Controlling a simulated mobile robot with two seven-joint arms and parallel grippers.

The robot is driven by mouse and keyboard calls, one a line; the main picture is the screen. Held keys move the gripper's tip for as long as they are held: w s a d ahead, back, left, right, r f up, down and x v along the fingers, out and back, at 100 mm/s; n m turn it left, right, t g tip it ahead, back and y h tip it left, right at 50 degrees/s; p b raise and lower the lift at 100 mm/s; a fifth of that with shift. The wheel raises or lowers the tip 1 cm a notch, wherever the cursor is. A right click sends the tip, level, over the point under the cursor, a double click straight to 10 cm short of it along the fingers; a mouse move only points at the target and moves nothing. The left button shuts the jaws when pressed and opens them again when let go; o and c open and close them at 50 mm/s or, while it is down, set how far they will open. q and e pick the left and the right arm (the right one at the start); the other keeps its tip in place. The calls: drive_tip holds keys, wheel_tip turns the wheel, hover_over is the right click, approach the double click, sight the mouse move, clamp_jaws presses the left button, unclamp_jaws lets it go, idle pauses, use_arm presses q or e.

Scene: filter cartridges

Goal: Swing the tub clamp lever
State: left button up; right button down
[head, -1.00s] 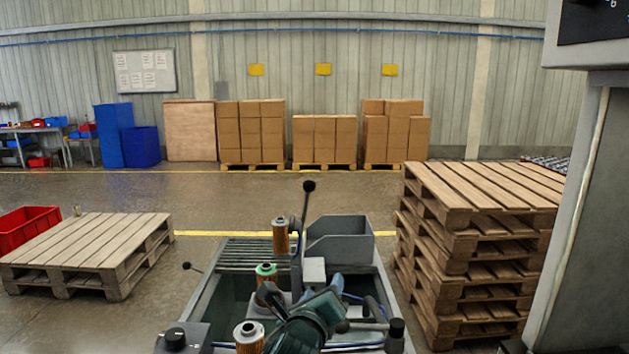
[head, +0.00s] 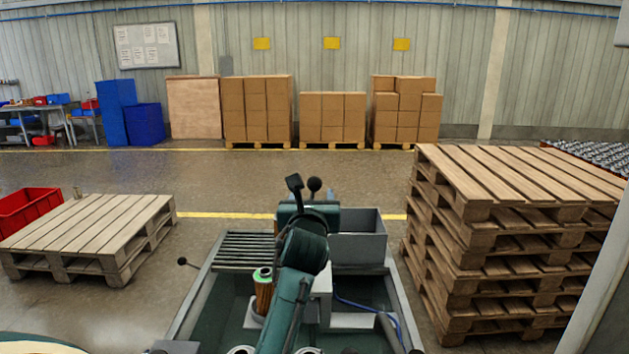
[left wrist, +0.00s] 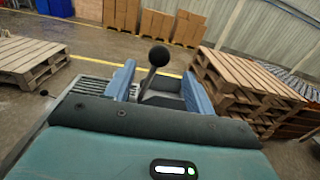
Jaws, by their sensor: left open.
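The clamp lever's black ball knob (head: 315,184) stands up behind my left gripper (head: 316,197) at the far end of the machine tub (head: 192,307). In the left wrist view, the knob (left wrist: 159,56) and its dark stem rise upright between the two blue fingers of my left gripper (left wrist: 158,88). The fingers are spread apart, with a gap on each side of the stem. The lower lever and its pivot are hidden by my arm and gripper. A filter cartridge with a green top (head: 263,289) stands in the tub, left of my forearm. My right gripper is not in view.
A grey bin (head: 358,247) sits at the tub's far right, beside a slatted rack (head: 247,250). A tall pallet stack (head: 470,265) stands close on the right. A low pallet (head: 95,232) lies left. A small black-knobbed rod (head: 183,262) sticks out left.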

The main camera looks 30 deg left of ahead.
sight(314, 186)
use_arm(q)
drive_tip(key=x, duration=0.8)
drive_tip(key=shift+w+a+f+p, duration=0.1)
drive_tip(key=shift+w+p, duration=0.05)
drive_tip(key=shift+p, duration=0.25)
drive_tip(key=shift+c, duration=0.4)
clamp_jaws()
